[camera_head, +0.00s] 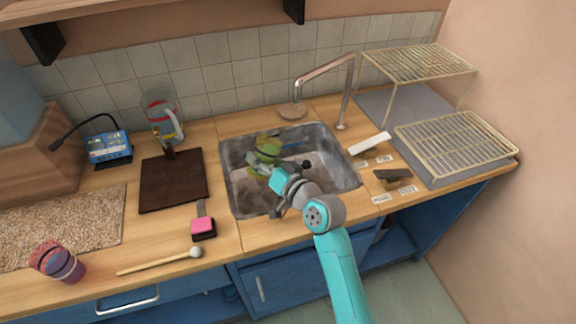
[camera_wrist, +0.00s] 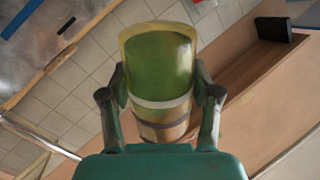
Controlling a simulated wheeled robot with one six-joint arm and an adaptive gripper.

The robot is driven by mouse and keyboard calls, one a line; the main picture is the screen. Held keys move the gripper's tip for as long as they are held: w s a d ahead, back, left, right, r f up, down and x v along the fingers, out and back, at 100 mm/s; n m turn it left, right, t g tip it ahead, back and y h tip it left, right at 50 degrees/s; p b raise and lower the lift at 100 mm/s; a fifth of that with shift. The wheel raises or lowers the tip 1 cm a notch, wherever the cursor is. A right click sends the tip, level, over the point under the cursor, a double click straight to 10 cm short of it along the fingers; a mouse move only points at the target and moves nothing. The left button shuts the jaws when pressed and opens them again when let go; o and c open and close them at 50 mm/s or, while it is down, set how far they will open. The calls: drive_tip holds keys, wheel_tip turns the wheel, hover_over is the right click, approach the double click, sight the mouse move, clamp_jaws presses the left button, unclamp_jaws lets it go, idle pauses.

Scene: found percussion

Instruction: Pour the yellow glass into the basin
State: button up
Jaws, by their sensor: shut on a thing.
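The yellow glass (camera_head: 268,146) looks yellow-green and is over the left back part of the grey basin (camera_head: 235,195). My gripper (camera_head: 258,165) is shut on the glass. In the wrist view the glass (camera_wrist: 158,65) sits between both fingers of my gripper (camera_wrist: 160,100), with a pale band around it and green showing inside. I cannot tell its exact tilt or whether anything is flowing out. My arm hides part of the basin's front edge.
A tap (camera_head: 345,95) rises behind the basin. A wire rack (camera_head: 455,140) stands at the right. A dark board (camera_head: 172,185), pink-topped block (camera_head: 203,226), beater (camera_head: 160,262), striped cup (camera_head: 58,262) and jug (camera_head: 163,120) are at the left. A white block (camera_head: 370,143) lies right of the basin.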

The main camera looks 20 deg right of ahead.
sight(271, 164)
drive_tip(key=shift+w+d+f+m, duration=0.1)
drive_tip(key=shift+d+m, duration=0.15)
drive_tip(key=shift+m, duration=0.15)
drive_tip(key=shift+d+f+m, duration=0.1)
drive_tip(key=shift+f+m, duration=0.15)
drive_tip(key=shift+m, duration=0.45)
idle(0.6)
drive_tip(key=shift+f+m+g+p, duration=0.35)
drive_tip(key=shift+f+m, duration=0.45)
drive_tip(key=shift+f, duration=0.25)
drive_tip(key=shift+f+m+y+p, duration=0.25)
drive_tip(key=shift+m+p, duration=0.25)
drive_tip(key=shift+m, duration=0.3)
idle(0.6)
drive_tip(key=shift+f+m, duration=0.7)
drive_tip(key=shift+f, duration=0.25)
idle(0.4)
drive_tip(key=shift+w+d+r+m+g+y+p, duration=0.3)
drive_tip(key=shift+w+d+r+m, duration=0.25)
drive_tip(key=shift+m, duration=0.25)
idle(0.6)
drive_tip(key=shift+s+d+r+m, duration=0.1)
drive_tip(key=shift+d+r+m, duration=0.15)
drive_tip(key=shift+m, duration=0.35)
idle(0.5)
